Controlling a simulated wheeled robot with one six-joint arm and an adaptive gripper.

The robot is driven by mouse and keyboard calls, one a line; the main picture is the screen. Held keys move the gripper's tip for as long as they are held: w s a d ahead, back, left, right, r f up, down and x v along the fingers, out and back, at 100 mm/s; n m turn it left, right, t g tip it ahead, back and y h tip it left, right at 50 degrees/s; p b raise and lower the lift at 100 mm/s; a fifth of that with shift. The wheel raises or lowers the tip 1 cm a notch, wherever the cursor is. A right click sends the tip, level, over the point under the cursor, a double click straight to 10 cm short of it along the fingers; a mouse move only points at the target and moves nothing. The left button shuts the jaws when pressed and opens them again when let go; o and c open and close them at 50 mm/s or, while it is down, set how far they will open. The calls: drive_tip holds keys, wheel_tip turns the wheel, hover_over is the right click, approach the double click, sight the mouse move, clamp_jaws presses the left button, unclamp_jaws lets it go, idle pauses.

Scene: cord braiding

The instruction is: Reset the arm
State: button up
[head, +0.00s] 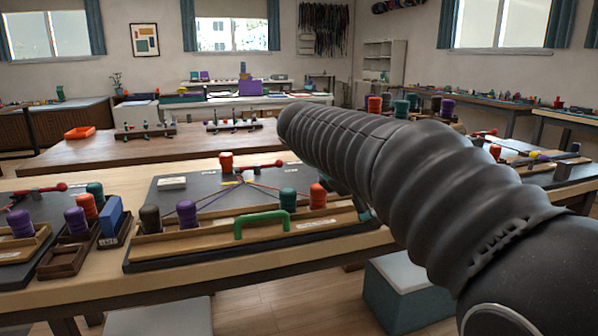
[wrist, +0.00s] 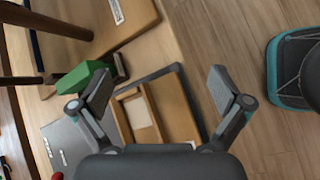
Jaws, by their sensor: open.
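My dark ribbed arm crosses the right half of the head view and hides what lies behind it. My gripper is out of sight there. In the wrist view my gripper (wrist: 160,77) is open, its two grey fingers spread wide with nothing between them. Beyond the fingers lie a shallow wooden tray (wrist: 178,105), a green piece (wrist: 82,78) and the wooden floor. In the head view the braiding board (head: 165,197) carries crossed cords, several bobbins such as a purple one (head: 187,214), and a green handle (head: 262,223) at its front.
A dark tray (head: 62,262) with bobbins and a blue block (head: 111,217) stands left of the board. A grey-topped stool (head: 400,300) is below the table at right. Open floor lies beside the table.

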drive_tip(key=s+f+m+y, duration=0.2)
drive_tip(key=s+f+m, duration=0.3)
drive_tip(key=s, duration=0.3)
drive_tip(key=s+d+f+m+t+y, duration=0.1)
drive_tip(key=s+f+m+y, duration=0.2)
drive_tip(key=s, duration=0.6)
drive_tip(key=s+f+m+y, duration=0.3)
drive_tip(key=s+f+m, duration=0.4)
drive_tip(key=s+f, duration=0.1)
drive_tip(key=shift+s+d+f+m+t, duration=0.15)
drive_tip(key=shift+s+d+m+t, duration=0.05)
drive_tip(key=shift+s+m+t, duration=0.25)
